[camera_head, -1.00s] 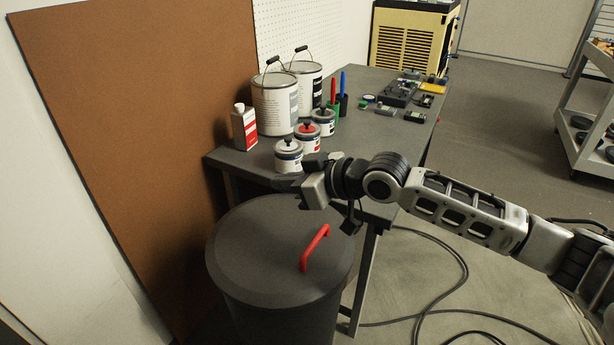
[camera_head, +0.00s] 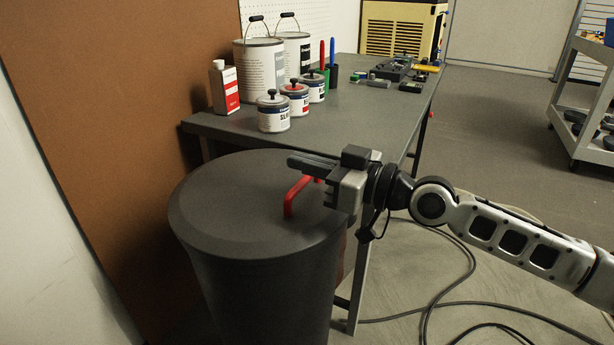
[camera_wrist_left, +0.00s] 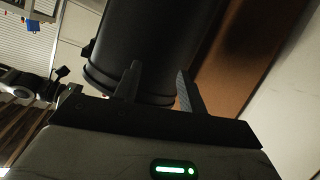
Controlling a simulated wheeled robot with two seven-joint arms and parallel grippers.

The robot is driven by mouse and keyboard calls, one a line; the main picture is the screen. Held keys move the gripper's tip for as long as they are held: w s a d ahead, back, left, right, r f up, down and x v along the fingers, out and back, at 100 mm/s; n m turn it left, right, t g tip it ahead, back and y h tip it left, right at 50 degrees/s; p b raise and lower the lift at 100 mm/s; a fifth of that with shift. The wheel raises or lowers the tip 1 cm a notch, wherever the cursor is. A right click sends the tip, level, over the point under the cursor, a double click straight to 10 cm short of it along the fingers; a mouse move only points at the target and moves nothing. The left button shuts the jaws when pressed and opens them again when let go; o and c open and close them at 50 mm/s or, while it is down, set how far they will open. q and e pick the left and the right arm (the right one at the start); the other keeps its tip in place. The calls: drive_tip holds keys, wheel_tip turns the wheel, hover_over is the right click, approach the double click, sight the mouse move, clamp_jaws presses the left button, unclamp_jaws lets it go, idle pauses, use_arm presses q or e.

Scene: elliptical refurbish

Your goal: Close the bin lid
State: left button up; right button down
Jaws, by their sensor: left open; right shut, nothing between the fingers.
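The dark grey bin (camera_head: 262,295) stands in front of the workbench. Its round lid (camera_head: 225,205) lies flat over the top, with no gap visible along the rim from here. A red handle (camera_head: 289,204) stands up from the lid. My right gripper (camera_head: 296,162) is shut and empty, level with the top of the handle and partly covering its far end; I cannot tell if they touch. My left gripper (camera_wrist_left: 158,80) is open and empty in the left wrist view, with the dark bin (camera_wrist_left: 145,40) beyond its fingers. It is outside the head view.
The workbench (camera_head: 365,120) behind the bin carries paint cans (camera_head: 258,70), small tins (camera_head: 273,117) and a white-red bottle (camera_head: 224,90). A brown board (camera_head: 110,100) stands left of the bin. Cables (camera_head: 440,290) lie on the floor at right, near a grey cart (camera_head: 590,85).

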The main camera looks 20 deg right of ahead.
sight(312, 208)
drive_tip(key=shift+s+f+b, duration=0.15)
drive_tip(key=shift+f+b, duration=0.5)
drive_tip(key=shift+f, duration=0.3)
drive_tip(key=b, duration=0.1)
drive_tip(key=f+b, duration=0.1)
drive_tip(key=b, duration=0.1)
drive_tip(key=shift+s+d+f, duration=0.15)
drive_tip(key=shift+d+f, duration=0.05)
drive_tip(key=shift+d, duration=0.1)
use_arm(q)
drive_tip(key=shift+w+d+r+n+t+h+b, duration=0.2)
drive_tip(key=shift+d+r+n+t+h+b, duration=0.3)
drive_tip(key=shift+d+r+n+t+h, duration=0.55)
use_arm(e)
drive_tip(key=shift+s+f, duration=0.1)
drive_tip(key=shift+f, duration=0.2)
